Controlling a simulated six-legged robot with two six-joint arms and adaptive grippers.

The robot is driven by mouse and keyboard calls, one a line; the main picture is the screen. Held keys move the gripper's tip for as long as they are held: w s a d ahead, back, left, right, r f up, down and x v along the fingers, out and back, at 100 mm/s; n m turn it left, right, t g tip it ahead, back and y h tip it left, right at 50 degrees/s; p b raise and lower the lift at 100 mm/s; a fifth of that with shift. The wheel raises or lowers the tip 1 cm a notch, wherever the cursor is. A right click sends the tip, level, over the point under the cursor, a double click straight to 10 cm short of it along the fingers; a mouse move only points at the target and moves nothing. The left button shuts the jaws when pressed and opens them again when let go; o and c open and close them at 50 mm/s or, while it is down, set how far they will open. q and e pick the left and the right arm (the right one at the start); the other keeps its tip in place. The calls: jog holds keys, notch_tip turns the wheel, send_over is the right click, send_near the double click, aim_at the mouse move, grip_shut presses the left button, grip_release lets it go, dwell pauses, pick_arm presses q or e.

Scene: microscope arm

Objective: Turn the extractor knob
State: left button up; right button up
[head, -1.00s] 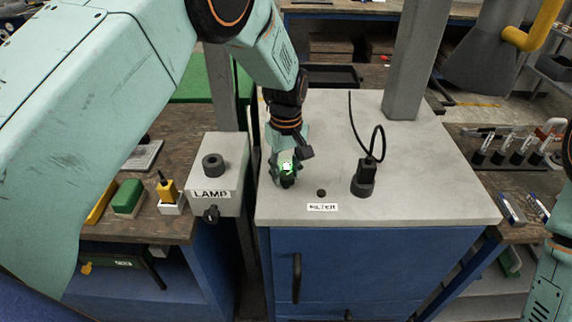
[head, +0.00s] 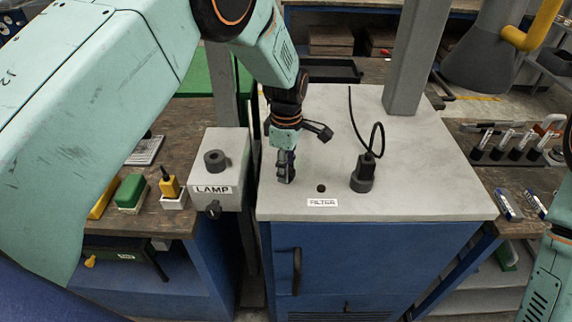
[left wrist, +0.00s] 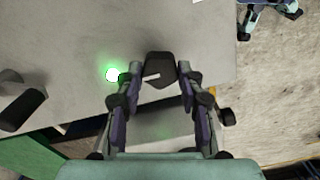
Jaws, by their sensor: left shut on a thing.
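The extractor knob (left wrist: 159,68) is black with a white pointer line. In the left wrist view it sits between the fingertips of my left gripper (left wrist: 157,78), which is shut on it. In the head view my left gripper (head: 285,170) points down onto the left part of the cabinet top (head: 430,180) and hides the knob. A small green light (left wrist: 112,75) glows just left of the knob in the left wrist view.
A black plug-like fitting with a cable (head: 362,178) stands right of my left gripper, near a FILTER label (head: 322,203) and a small hole. The grey LAMP box (head: 222,170) with a round knob is at the left.

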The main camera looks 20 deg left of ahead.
pick_arm(q)
jog(key=shift+w+r+n, duration=0.15)
jog(key=shift+n, duration=0.15)
dwell(0.4)
jog(key=o, duration=1.2)
jog(key=shift+d, duration=0.1)
jog(key=shift+r, duration=0.2)
notch_tip(320, 180, up, 12)
jog(key=shift+f, duration=0.2)
jog(key=shift+s+f, duration=0.1)
jog(key=shift+s, duration=0.1)
